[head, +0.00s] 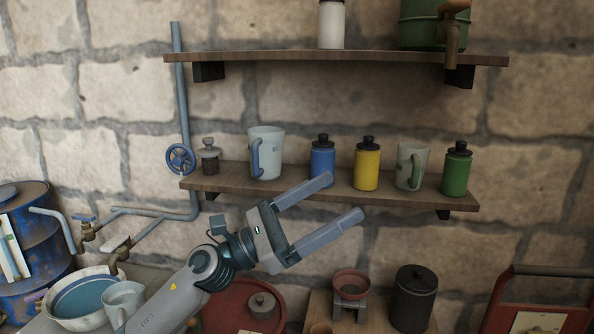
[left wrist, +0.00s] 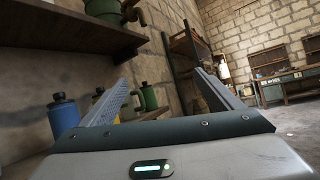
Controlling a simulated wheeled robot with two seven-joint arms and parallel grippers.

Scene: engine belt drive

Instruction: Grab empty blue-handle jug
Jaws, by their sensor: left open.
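The blue-handle jug (head: 266,152) is pale, with its blue handle at its left front, and stands upright on the lower wall shelf (head: 225,181). Its inside cannot be seen. My left gripper (head: 340,198) is open and empty. In the head view its fingers point right and slightly up, and overlap the shelf's front edge, to the right of and below the jug. The left wrist view shows its spread fingers (left wrist: 160,82), but I cannot make out the blue-handle jug there. My right gripper is in neither view.
Right of the jug stand a blue bottle (head: 322,158), a yellow bottle (head: 367,164), a green-handle jug (head: 411,166) and a green bottle (head: 457,169). A small lidded jar (head: 209,157) stands left of it. An upper shelf (head: 340,57) hangs above.

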